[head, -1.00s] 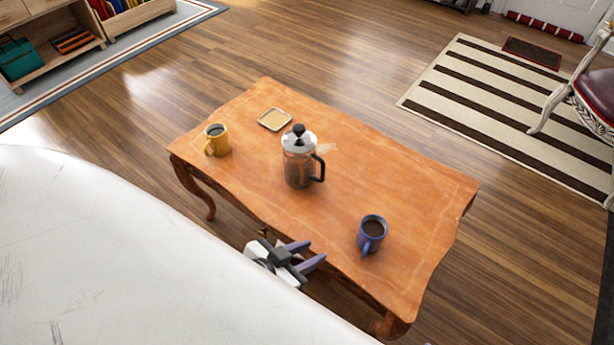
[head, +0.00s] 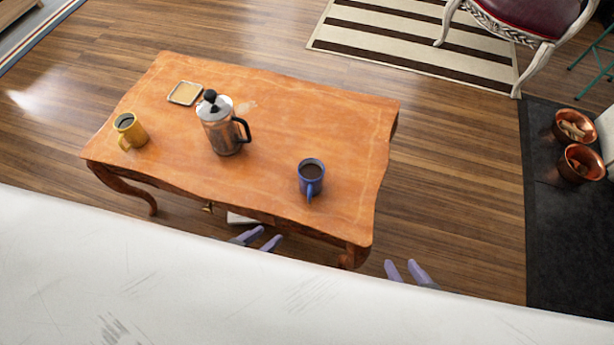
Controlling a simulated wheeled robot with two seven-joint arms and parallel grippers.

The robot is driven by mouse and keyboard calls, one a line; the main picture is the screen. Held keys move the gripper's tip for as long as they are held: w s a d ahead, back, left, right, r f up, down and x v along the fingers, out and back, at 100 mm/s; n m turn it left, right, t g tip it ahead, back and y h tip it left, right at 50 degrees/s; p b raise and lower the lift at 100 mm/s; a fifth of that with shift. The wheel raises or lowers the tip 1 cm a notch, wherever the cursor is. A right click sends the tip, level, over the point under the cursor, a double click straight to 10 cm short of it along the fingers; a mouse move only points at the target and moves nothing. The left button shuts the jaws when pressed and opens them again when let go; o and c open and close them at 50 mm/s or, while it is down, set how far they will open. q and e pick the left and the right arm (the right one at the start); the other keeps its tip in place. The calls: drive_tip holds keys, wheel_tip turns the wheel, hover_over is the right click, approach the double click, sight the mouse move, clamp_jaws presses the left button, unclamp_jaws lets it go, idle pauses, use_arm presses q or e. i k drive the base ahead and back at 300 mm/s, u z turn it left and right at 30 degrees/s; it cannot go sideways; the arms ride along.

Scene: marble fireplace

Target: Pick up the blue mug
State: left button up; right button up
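The blue mug (head: 312,181) stands upright near the right front part of the wooden table (head: 345,125), with dark liquid in it. Its handle points toward the front edge. My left gripper (head: 259,238) is open and empty, low at the table's front edge, to the left of and nearer than the mug. My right gripper (head: 404,270) is open and empty, in front of and to the right of the table's front right corner. The lower parts of both grippers are hidden behind a white surface of mine in the foreground.
A French press (head: 221,127) stands left of the mug. A yellow mug (head: 130,132) and a small square coaster (head: 185,93) are farther left. The tabletop right of the blue mug is clear. Copper pots (head: 580,164) stand on a dark hearth at the right.

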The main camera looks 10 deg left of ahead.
sight(311, 171)
drive_tip(key=z, duration=1.85)
drive_tip(key=k, duration=1.15)
drive_tip(key=u, duration=2.2)
drive_tip(key=i, duration=0.5)
drive_tip(key=z, duration=0.05)
